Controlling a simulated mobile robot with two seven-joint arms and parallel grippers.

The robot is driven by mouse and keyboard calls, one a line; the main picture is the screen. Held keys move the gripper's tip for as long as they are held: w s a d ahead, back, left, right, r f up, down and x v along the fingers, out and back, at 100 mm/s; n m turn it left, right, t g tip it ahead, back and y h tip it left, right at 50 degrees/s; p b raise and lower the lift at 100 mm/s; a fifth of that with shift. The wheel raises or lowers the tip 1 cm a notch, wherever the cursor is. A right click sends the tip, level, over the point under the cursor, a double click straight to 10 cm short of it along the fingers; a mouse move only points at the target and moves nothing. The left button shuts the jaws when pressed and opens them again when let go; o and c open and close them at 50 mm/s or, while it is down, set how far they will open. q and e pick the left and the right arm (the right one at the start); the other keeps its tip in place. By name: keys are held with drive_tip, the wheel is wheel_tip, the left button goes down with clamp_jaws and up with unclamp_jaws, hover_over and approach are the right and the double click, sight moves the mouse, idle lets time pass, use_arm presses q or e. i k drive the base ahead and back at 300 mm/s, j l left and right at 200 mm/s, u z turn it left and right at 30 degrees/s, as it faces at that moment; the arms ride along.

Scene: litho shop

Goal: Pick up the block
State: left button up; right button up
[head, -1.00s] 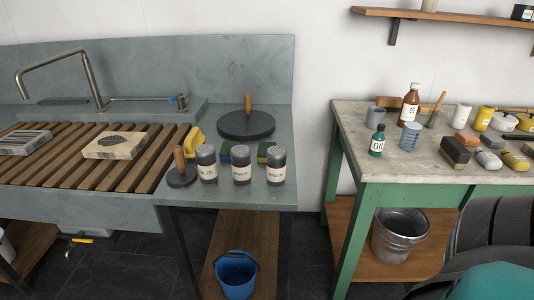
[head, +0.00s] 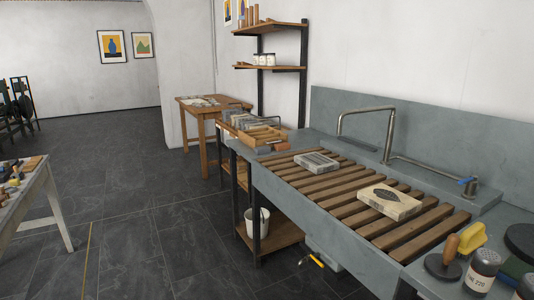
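Two blocks lie on the wooden slatted rack (head: 345,205) over the sink in the head view. The nearer one is a pale, thick block (head: 390,202) with a dark oval picture on its top, right of the rack's middle. The farther one is a grey block (head: 316,162) with a pale label-like patch, near the rack's far left end. I cannot tell which of them the task means. Neither of my grippers is in view.
A faucet (head: 366,113) rises behind the rack. Jars, including one grit jar (head: 483,270), and a yellow brush (head: 472,238) stand at the lower right. A wooden tray (head: 258,137) sits beyond the rack. Open dark floor (head: 150,235) lies to the left.

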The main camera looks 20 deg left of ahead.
sight(261, 150)
drive_tip(key=i+j+u, duration=0.1)
drive_tip(key=u, duration=1.1)
drive_tip(key=i+u, duration=0.15)
drive_tip(key=i, duration=4)
drive_tip(key=i+z, duration=0.45)
drive_tip(key=i+j+z, duration=0.2)
drive_tip(key=z, duration=0.25)
drive_tip(key=i+z, duration=0.1)
drive_tip(key=z, duration=1.45)
